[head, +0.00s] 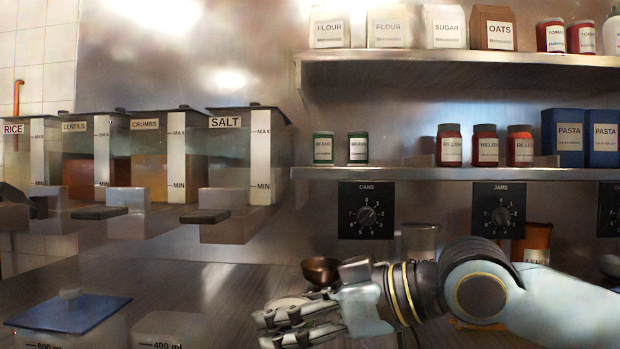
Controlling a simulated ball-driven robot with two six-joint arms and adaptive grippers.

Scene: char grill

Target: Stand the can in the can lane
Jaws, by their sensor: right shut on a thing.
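My right gripper (268,328) reaches in from the right, low over the counter. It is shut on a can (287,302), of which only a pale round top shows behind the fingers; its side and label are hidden. Two green cans (323,148) (357,148) stand upright side by side at the left end of the lower shelf, above the dial plate marked CANS (366,210). My left gripper is not in view.
The lower shelf (430,173) also holds relish jars (485,146) and blue pasta boxes (569,137). Dispensers (243,160) with jutting levers line the left wall. A dark bowl (320,270) stands behind my right gripper. A blue-lidded container (68,312) is at front left.

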